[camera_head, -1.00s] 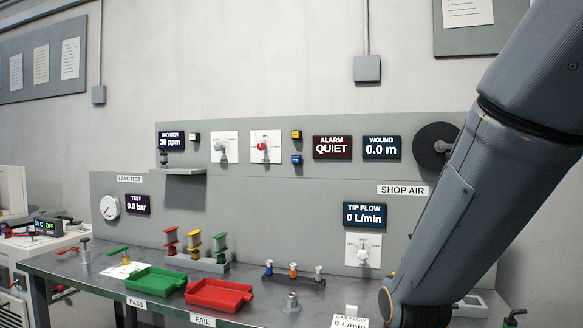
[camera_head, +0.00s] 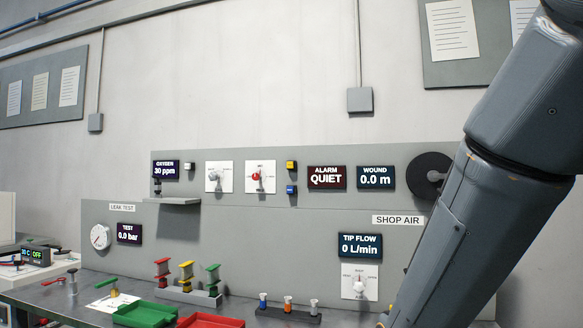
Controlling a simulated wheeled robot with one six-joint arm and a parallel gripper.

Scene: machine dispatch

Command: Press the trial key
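The grey panel (camera_head: 330,212) stands behind the bench. It carries a small yellow key (camera_head: 291,166) and a small blue key (camera_head: 291,189) between the dial with the red knob (camera_head: 260,177) and the alarm display (camera_head: 326,177) reading QUIET. A small white key (camera_head: 190,165) sits right of the oxygen display (camera_head: 166,169) reading 30 ppm. Lettering on the keys is too small to read, so I cannot tell which is the trial key. My arm crosses the right side; my gripper is out of the picture below.
A green tray (camera_head: 146,315) and a red tray (camera_head: 211,321) lie at the bench front. Several coloured spools (camera_head: 186,275) and a rack with small fittings (camera_head: 288,309) stand behind them. A shelf (camera_head: 172,200) juts from the panel. A dark reel (camera_head: 430,173) is partly behind my arm.

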